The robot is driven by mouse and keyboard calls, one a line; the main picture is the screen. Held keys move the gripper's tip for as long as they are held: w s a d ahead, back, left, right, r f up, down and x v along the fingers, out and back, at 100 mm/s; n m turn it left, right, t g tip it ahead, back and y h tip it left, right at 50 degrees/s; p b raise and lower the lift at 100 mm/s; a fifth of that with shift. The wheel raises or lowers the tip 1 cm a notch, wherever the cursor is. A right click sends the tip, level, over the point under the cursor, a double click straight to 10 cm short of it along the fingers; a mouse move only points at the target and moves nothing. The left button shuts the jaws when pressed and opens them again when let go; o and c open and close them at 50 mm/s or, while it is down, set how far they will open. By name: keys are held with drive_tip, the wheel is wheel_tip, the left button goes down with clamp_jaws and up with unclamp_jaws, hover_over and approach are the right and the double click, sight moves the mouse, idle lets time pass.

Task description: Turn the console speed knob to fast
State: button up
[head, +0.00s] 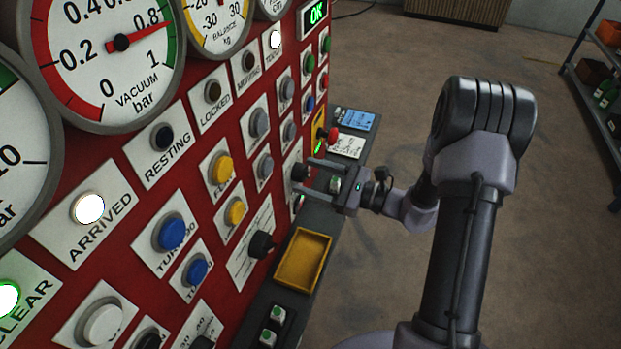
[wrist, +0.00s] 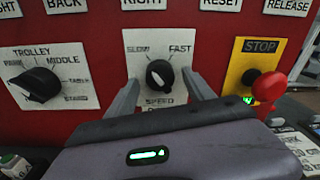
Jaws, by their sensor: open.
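The speed knob (wrist: 159,74) is black and round, on a white plate lettered SLOW at upper left and FAST at upper right. It shows a small pale mark on its face; I cannot tell exactly where it points. My gripper (wrist: 160,80) is open, its two grey fingers to the left and right of the knob, with gaps showing between. In the head view my gripper (head: 306,175) reaches the red console panel from the right, with the dark speed knob (head: 299,171) at its fingertips. Whether a finger touches the knob is unclear.
In the wrist view, a black trolley knob (wrist: 36,84) is at left and a red stop button (wrist: 269,86) on a yellow plate at right, close to the right finger. A yellow tray (head: 303,260) sits on the console ledge below.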

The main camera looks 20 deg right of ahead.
drive_tip(key=shift+w+a, duration=0.1)
clamp_jaws()
